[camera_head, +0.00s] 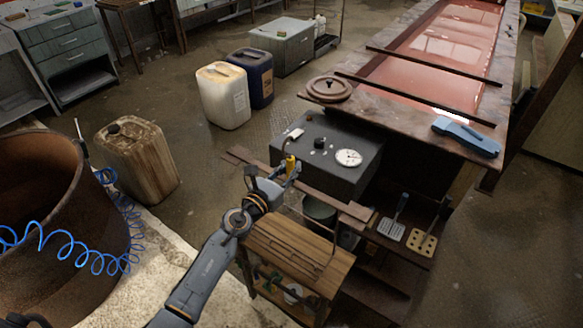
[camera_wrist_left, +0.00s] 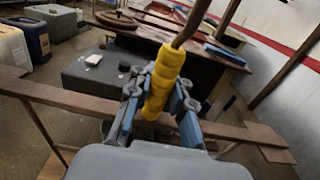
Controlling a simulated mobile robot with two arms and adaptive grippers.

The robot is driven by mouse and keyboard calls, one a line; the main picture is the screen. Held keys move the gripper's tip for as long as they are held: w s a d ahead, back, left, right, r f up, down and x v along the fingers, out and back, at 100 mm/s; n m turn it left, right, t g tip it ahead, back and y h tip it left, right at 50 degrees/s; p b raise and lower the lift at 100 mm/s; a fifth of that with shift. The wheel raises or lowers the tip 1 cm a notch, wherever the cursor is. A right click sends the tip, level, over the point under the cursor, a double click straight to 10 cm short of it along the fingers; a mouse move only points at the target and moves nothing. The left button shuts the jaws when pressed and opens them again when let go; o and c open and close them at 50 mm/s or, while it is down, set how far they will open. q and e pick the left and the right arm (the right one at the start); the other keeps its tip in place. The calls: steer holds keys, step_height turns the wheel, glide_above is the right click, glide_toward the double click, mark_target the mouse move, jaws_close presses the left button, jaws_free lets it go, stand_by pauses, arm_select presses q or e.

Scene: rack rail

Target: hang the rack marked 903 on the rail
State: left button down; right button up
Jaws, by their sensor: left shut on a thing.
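My left gripper (camera_head: 287,172) is shut on a yellow grip (camera_wrist_left: 163,85) with a thin brown rod rising from it. The yellow grip also shows in the head view (camera_head: 291,164). A long brown bar (camera_head: 325,203), which looks like the rail, runs beside the gripper; it crosses the left wrist view behind the gripper (camera_wrist_left: 60,97). A thin dark wire frame (camera_head: 290,252) shows over a wooden-topped stand; I cannot tell whether it joins the held grip. No 903 marking is legible. My right gripper is not in view.
A dark grey box with a dial (camera_head: 325,165) stands just behind the bar. Two slotted tools (camera_head: 391,229) (camera_head: 422,243) lie or hang at right. A wooden-topped stand (camera_head: 330,272) is in front. A rusty drum (camera_head: 50,265) stands at left. Open floor lies beyond the box.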

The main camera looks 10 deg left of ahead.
arm_select(q)
steer(key=shift+r+p, duration=0.4)
steer(key=shift+r, duration=0.3)
steer(key=v, duration=0.9)
stand_by(0.3)
steer(key=shift+f, duration=0.1)
